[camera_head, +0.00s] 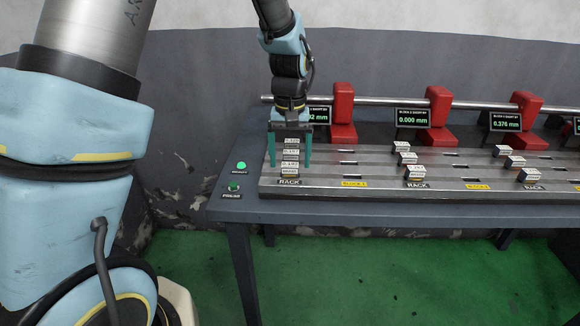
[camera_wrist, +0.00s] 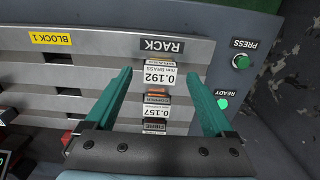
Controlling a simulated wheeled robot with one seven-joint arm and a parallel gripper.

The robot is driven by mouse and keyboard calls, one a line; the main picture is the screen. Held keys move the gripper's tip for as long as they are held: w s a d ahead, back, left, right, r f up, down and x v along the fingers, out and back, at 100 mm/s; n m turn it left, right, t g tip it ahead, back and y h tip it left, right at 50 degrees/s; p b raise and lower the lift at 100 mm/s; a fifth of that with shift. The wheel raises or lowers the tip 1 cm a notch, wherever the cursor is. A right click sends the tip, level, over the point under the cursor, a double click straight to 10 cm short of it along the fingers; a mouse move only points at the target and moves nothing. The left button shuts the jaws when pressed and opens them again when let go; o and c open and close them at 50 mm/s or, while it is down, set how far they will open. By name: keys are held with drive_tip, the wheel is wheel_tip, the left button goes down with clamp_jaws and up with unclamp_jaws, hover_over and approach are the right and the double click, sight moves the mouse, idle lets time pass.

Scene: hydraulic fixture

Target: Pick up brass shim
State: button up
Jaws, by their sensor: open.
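A shim with a white tag reading 0.192 and, in small print, what looks like brass (camera_wrist: 160,76) sits at the front of the left rack in the wrist view. Behind it is a shim tagged 0.157 with copper-coloured edges (camera_wrist: 156,111), and a further one is partly hidden by my gripper's body. In the head view the row of tagged shims (camera_head: 289,164) stands on the left rack. My gripper (camera_head: 290,161) is open and points down over this row, its two teal fingers on either side. In the wrist view nothing is held between the fingers (camera_wrist: 160,88).
The slotted metal fixture plate (camera_head: 380,185) lies on a dark table. More tagged shims (camera_head: 415,171) stand to the right. Red clamps (camera_head: 343,110) and small displays (camera_head: 413,118) line the back.

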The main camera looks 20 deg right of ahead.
drive_tip(key=shift+f, duration=0.45)
clamp_jaws()
idle(0.4)
